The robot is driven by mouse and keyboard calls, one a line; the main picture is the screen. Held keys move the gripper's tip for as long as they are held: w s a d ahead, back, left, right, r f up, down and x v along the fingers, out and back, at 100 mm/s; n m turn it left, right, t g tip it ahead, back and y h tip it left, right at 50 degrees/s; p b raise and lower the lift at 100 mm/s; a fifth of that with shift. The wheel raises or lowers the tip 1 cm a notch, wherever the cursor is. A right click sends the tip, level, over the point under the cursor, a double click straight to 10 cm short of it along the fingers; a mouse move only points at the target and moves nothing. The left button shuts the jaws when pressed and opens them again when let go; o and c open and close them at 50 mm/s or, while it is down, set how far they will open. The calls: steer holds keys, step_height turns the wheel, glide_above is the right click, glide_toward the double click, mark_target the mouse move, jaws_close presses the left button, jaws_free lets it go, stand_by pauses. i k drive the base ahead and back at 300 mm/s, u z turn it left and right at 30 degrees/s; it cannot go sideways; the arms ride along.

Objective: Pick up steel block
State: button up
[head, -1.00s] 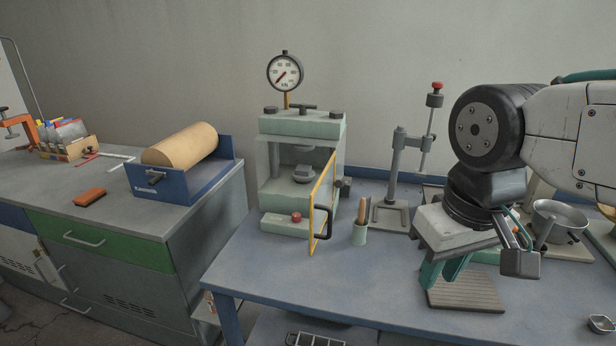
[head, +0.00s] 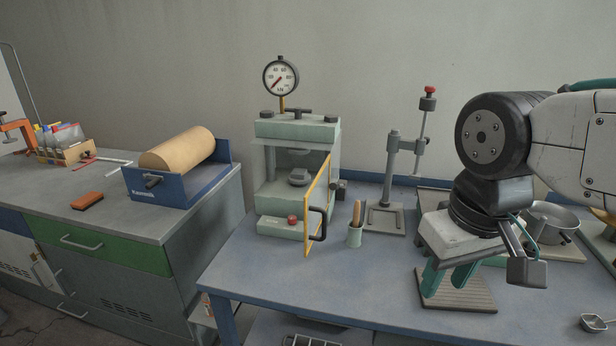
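A small grey metal block (head: 299,177), which looks like the steel block, sits inside the pale green press (head: 318,130), under its ram. The press's yellow-framed door (head: 317,207) with a black handle is swung open towards the front right. My gripper (head: 447,286) points down over the ribbed grey plate (head: 478,298) on the right of the bench, well to the right of the press. Its two teal fingers are apart and nothing shows between them. The fingertips partly overlap the plate in the picture, so I cannot tell how high they are.
A metal pan (head: 553,219) lies behind my wrist, and a small metal scoop (head: 594,322) is at the front right. The blue bench's front middle (head: 330,280) is clear.

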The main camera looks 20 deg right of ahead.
mark_target(296, 173)
steer(key=u, duration=0.05)
steer(key=k, duration=1.25)
steer(key=u, duration=0.55)
steer(key=i, duration=0.55)
steer(key=u, duration=0.6)
steer(key=i, duration=1.3)
steer(key=z, duration=1.15)
steer(key=i, duration=0.55)
steer(key=z, duration=0.6)
